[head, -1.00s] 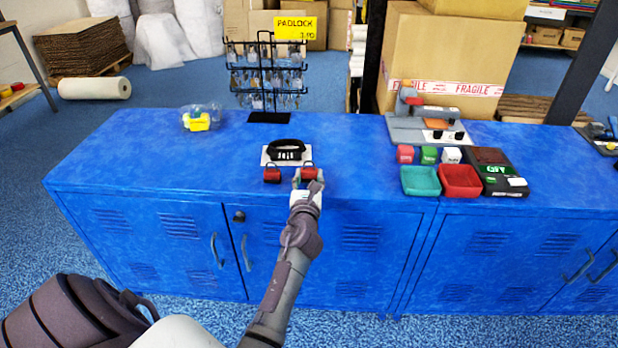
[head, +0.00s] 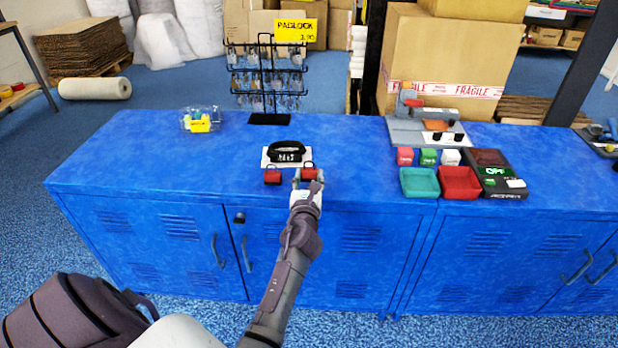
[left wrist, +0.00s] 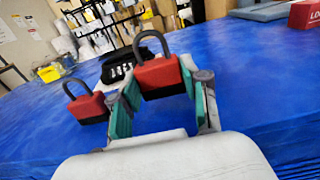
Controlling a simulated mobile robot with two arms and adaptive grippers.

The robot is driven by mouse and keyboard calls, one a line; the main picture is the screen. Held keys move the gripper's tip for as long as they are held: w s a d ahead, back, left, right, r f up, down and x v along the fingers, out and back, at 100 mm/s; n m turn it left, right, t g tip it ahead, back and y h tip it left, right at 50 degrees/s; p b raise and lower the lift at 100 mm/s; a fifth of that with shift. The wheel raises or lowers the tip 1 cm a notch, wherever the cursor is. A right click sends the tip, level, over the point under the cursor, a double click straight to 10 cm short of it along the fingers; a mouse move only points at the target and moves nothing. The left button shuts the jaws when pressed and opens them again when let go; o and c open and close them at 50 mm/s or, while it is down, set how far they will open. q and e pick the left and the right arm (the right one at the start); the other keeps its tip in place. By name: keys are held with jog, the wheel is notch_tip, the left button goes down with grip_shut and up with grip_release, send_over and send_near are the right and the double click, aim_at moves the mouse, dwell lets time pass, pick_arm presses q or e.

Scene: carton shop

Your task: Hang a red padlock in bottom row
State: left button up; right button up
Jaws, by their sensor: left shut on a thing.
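My left gripper (head: 311,183) is at the front edge of the blue cabinet top, shut on the right one of two red padlocks (head: 308,172). In the left wrist view this padlock (left wrist: 158,75) sits upright between the green finger pads, its dark shackle up. The other red padlock (head: 272,175) stands just to the left, apart from the fingers; it also shows in the left wrist view (left wrist: 88,107). A black wire rack (head: 262,80) stands at the back left with rows of hanging packs under a yellow padlock sign (head: 295,30). My right gripper is out of view.
A black strap-like item on a white card (head: 286,153) lies just behind the padlocks. A clear pack with yellow contents (head: 200,120) lies left of the rack. Green (head: 420,182) and red (head: 460,183) trays stand to the right. The cabinet top (head: 130,160) is clear at left.

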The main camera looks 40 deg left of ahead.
pick_arm(q)
jog(key=shift+s, duration=0.1)
dwell(0.3)
jog(key=shift+s+d, duration=0.3)
jog(key=shift+s, duration=0.05)
jog(key=shift+p+v, duration=0.35)
jog(key=shift+v, duration=1.2)
jog(key=v, duration=0.4)
jog(key=shift+s+d, duration=0.1)
jog(key=shift+s, duration=0.05)
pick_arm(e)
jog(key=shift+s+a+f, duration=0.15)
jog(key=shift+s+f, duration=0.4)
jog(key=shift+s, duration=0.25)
